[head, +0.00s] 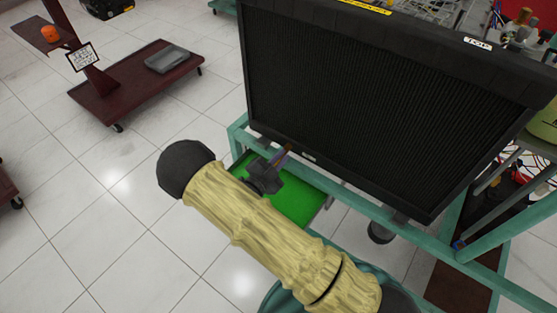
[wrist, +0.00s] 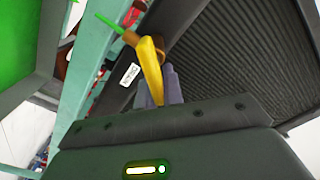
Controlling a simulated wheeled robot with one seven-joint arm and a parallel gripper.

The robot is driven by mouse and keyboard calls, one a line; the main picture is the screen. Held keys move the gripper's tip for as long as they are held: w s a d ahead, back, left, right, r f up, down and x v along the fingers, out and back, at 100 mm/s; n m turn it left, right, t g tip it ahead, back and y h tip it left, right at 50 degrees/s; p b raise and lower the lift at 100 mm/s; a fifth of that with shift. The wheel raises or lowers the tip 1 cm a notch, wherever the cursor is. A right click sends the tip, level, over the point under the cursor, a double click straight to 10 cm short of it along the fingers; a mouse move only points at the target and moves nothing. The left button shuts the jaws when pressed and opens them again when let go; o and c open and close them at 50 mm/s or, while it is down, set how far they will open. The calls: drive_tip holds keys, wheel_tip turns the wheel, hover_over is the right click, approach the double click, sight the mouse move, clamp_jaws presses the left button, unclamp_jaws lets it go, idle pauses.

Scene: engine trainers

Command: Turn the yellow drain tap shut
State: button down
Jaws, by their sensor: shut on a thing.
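The yellow drain tap (wrist: 150,68) shows in the wrist view at the bottom edge of the radiator (wrist: 235,62), with a brown fitting and a green spout at its upper end. My gripper (wrist: 160,85) is shut on the tap's yellow handle, its grey-purple fingers on the handle's lower part. In the head view my gripper (head: 281,158) reaches the lower left edge of the black radiator (head: 380,100). There the yellow handle cannot be made out, and my arm covers part of the space below.
A green tray (head: 295,200) lies below the radiator inside a teal frame (head: 400,235). A dark red trolley (head: 115,100) with a grey item stands at the upper left. Open tiled floor lies to the left. Wiring and parts crowd the right.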

drive_tip(key=m+b, duration=0.3)
drive_tip(key=f+m+b, duration=0.1)
drive_tip(key=m+b, duration=0.2)
drive_tip(key=f+m+b, duration=0.1)
drive_tip(key=m+b, duration=0.2)
drive_tip(key=m, duration=0.1)
drive_tip(key=shift+s+d, duration=0.25)
drive_tip(key=shift+d, duration=0.1)
drive_tip(key=shift+a, duration=0.1)
drive_tip(key=c, duration=1.5)
unclamp_jaws()
drive_tip(key=p+v, duration=0.1)
drive_tip(key=v, duration=1.6)
drive_tip(key=shift+s+p, duration=0.2)
drive_tip(key=shift+p, duration=0.15)
